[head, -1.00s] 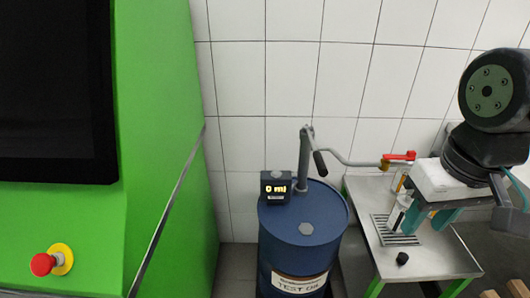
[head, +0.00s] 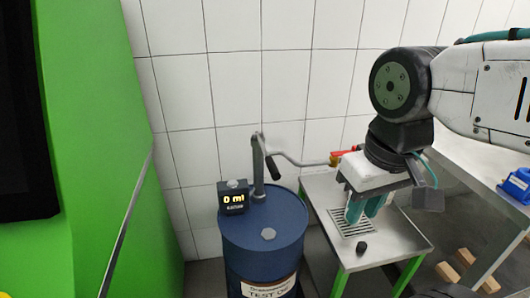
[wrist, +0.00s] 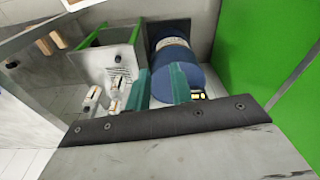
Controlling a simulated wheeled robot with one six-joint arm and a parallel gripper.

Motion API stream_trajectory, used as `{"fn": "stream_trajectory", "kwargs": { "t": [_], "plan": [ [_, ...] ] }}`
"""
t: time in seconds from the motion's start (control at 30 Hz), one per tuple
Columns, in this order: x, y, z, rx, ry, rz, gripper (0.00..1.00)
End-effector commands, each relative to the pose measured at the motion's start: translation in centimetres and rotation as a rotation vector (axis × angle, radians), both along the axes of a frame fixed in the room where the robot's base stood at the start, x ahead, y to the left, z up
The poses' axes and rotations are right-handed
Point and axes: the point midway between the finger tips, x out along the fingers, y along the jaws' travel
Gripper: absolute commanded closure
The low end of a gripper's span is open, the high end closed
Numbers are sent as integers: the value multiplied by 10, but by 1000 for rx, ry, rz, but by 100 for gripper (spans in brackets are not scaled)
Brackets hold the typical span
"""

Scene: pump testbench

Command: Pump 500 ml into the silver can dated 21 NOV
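The blue oil drum (head: 262,240) carries a hand pump (head: 259,165) and a black display (head: 233,198) reading 0 ml. The pump's spout ends at a red-handled valve (head: 343,155) above the steel table. My gripper (head: 364,208) points down by the drip grate (head: 350,229). In the wrist view its teal fingers (wrist: 160,88) stand apart with nothing visible between them. Two small silver-and-white containers, one (wrist: 92,98) farther left and one (wrist: 114,96) nearer the fingers, show there. Their dates are unreadable. In the head view my gripper hides them.
A small black cap (head: 361,247) lies on the steel table (head: 396,243) near its front. A green cabinet (head: 105,150) fills the left. A bench with a blue object (head: 516,186) is at the right, with wooden blocks (head: 455,268) below.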

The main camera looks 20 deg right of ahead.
Motion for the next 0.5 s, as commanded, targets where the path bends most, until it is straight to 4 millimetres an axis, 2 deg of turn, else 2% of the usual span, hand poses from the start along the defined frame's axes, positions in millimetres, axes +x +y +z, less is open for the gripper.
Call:
{"fn": "stream_trajectory", "kwargs": {
  "t": [0.03,0.07,0.5],
  "plan": [
    [0,0,0,0,0,0,92],
    [0,0,0,0,0,0,100],
    [0,0,0,0,0,0,100]
  ]
}}
